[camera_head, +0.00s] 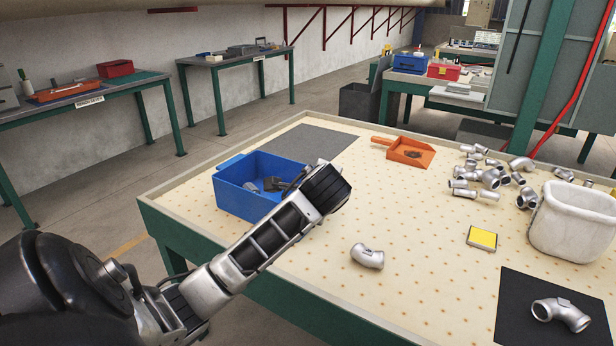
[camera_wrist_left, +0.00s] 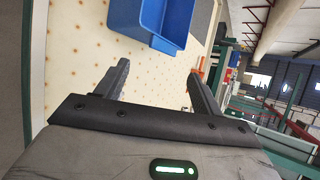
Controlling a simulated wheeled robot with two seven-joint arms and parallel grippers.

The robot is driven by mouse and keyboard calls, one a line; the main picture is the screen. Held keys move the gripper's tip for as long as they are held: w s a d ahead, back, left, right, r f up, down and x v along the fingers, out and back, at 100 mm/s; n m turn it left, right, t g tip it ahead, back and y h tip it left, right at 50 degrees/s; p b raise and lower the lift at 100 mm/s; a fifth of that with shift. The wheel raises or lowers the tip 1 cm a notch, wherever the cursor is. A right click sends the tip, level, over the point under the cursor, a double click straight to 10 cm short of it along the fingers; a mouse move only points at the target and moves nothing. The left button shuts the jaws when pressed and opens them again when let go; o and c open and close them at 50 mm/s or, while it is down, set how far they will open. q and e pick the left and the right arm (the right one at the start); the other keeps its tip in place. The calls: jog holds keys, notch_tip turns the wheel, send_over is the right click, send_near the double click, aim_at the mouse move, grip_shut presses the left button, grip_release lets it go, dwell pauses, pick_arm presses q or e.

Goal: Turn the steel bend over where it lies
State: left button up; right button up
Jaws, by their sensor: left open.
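One steel bend (camera_head: 367,256), a short shiny curved pipe fitting, lies on the dotted tabletop near the front edge, in the middle of the head view. Another steel bend (camera_head: 561,313) lies on a black mat (camera_head: 520,290) at the lower right. My left gripper is open, with its two dark fingers apart and nothing between them in the left wrist view (camera_wrist_left: 157,88). In the head view its arm reaches over the table's front edge, and the wrist is up and left of the first bend, apart from it. My right gripper is not in view.
A blue bin (camera_head: 245,206) stands behind my left wrist and also shows in the wrist view (camera_wrist_left: 160,40). An orange scoop tray (camera_head: 410,152), several loose fittings (camera_head: 490,178), a yellow-topped pad (camera_head: 482,238) and a whitish tub (camera_head: 575,225) lie further right. Tabletop around the first bend is clear.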

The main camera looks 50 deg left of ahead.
pick_arm(q)
jog(key=shift+w+a+r+n+g+h, duration=0.1)
jog(key=shift+a+r+n+g+h, duration=0.15)
jog(key=shift+a+r+g+h, duration=0.5)
jog(key=shift+a+r+n+g+h, duration=0.2)
jog(key=shift+r+n+g+h, duration=0.05)
jog(key=shift+r+g+h, duration=0.85)
jog(key=shift+f, duration=0.1)
